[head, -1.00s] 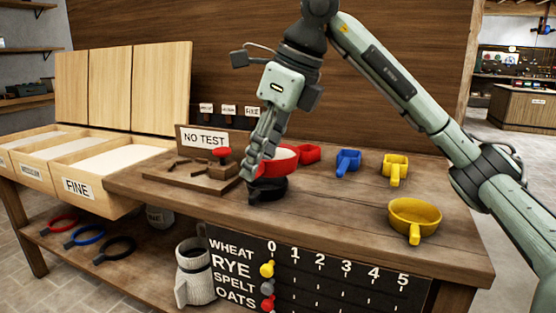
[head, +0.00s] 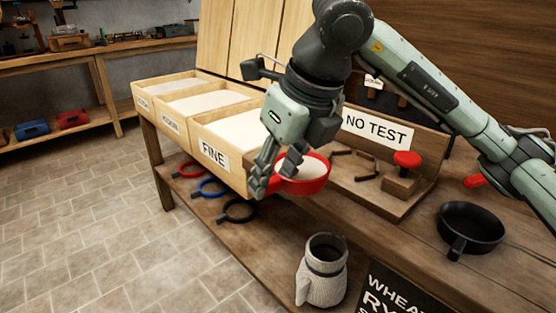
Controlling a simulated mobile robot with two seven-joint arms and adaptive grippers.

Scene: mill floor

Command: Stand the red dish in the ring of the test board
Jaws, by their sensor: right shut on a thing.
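The red dish (head: 303,187) holds white powder and is roughly level. My right gripper (head: 274,180) is shut on its left side and holds it in front of the FINE bin, left of the test board. The test board (head: 385,203) is a wooden plate with a NO TEST sign (head: 377,130) at its back. Brown curved pieces, seemingly its ring (head: 357,160), show on the plate and look empty. A red knob (head: 407,159) stands on a block at the board's right. My left gripper is not in view.
A black pan-like dish (head: 472,225) stands on the bench right of the board. Wooden bins of powder, including the FINE bin (head: 235,135), are at the left. A knitted-looking grey jug (head: 323,275) stands on the lower shelf, with handled rings (head: 238,210) further left.

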